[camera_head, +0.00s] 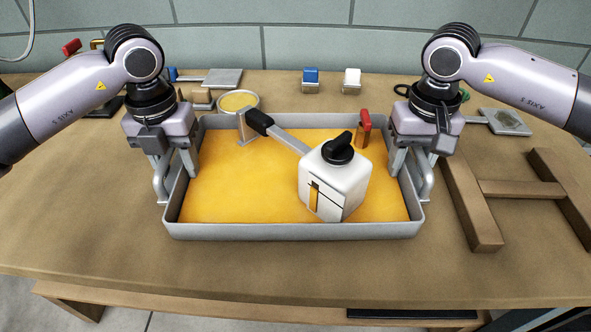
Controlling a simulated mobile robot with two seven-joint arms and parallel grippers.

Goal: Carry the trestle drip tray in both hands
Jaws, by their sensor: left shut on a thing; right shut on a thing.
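The drip tray (290,231) is a grey rectangular tray with low walls and a yellow-orange inside, in the middle of the head view. My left gripper (176,172) is shut on the handle at its left end. My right gripper (411,172) is shut on the handle at its right end. The tray looks level. I cannot tell whether it touches the table or hangs just above it. A white box with a black knob (335,180) stands in the tray's right half. A grey bar with a black grip reaches from beside it to the tray's back left.
A brown H-shaped wooden frame (520,188) lies on the table to the right. Behind the tray stand a round yellow-topped dish (238,101), a blue-topped block (311,80) and a white-topped block (352,81). The table (285,270) is clear in front.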

